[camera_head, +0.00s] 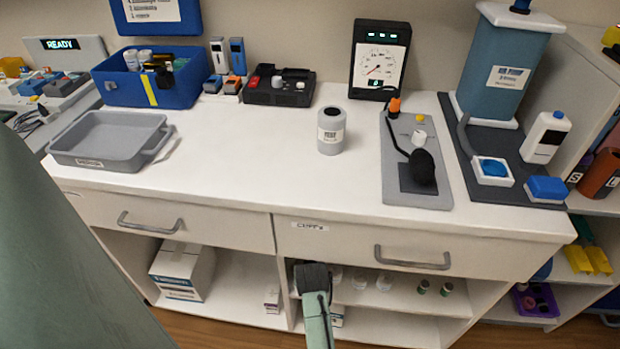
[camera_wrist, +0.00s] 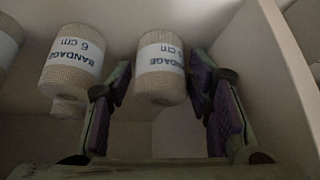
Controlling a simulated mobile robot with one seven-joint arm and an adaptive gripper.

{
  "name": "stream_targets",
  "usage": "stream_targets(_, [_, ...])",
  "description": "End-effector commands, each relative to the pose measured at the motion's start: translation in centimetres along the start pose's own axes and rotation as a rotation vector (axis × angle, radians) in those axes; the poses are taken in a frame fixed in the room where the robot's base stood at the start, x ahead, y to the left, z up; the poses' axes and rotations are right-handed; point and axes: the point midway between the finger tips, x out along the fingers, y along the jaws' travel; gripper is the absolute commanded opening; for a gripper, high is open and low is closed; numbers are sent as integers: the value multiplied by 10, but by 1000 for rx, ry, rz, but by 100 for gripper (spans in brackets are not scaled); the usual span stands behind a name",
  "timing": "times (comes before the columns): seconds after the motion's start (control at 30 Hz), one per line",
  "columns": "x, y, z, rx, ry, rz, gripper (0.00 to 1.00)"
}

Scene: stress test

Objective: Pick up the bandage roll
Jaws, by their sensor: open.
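A beige bandage roll (camera_wrist: 160,70) with a white "BANDAGE" label stands between the purple-padded fingers of my open gripper (camera_wrist: 160,82) in the wrist view. A second bandage roll labelled 6 cm (camera_wrist: 72,66) is just left of the left finger, with part of another roll (camera_wrist: 8,42) at the left edge.
A pale compartment wall (camera_wrist: 258,75) rises close to the right finger. In the head view, the white counter (camera_head: 270,165) and its drawer fronts (camera_head: 370,245) overhang the shelf. A white box (camera_head: 183,270) stands in the left compartment.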

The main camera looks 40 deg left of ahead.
Motion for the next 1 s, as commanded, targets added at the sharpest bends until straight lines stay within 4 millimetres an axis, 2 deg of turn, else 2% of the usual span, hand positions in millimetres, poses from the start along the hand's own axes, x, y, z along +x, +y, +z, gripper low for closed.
stream_targets(0.13, [-1,0,-1,0,0,0,47])
stream_targets(0.6, [-1,0,-1,0,0,0,15])
stream_targets(1.0, [-2,2,-5,2,1,0,14])
